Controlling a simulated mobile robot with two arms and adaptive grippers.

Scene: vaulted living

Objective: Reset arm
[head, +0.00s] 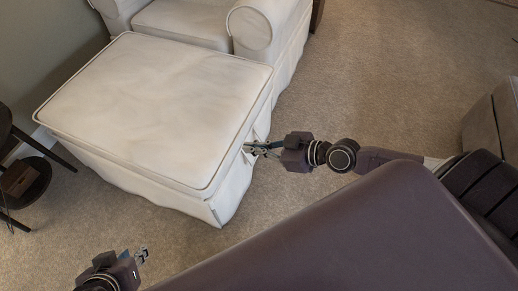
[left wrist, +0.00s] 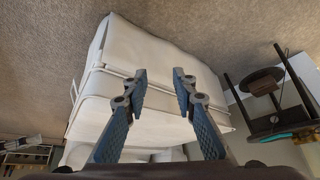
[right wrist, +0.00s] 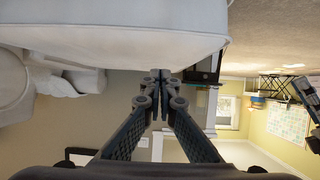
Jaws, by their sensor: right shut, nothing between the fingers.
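My left gripper (head: 142,255) is low at the bottom left of the head view, in front of the ottoman and apart from it. In the left wrist view (left wrist: 159,74) its two fingers stand apart with nothing between them. My right gripper (head: 249,148) is at the right side of the white ottoman (head: 150,100), its tips against or very near the cloth cover; I cannot tell if they touch. In the right wrist view (right wrist: 160,74) its fingers are together and hold nothing.
A white armchair (head: 190,22) stands behind the ottoman. A dark small table (head: 38,180) is at the left edge. A grey-brown upholstered piece (head: 492,122) is at the right. Carpet (head: 370,70) is clear between ottoman and right side.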

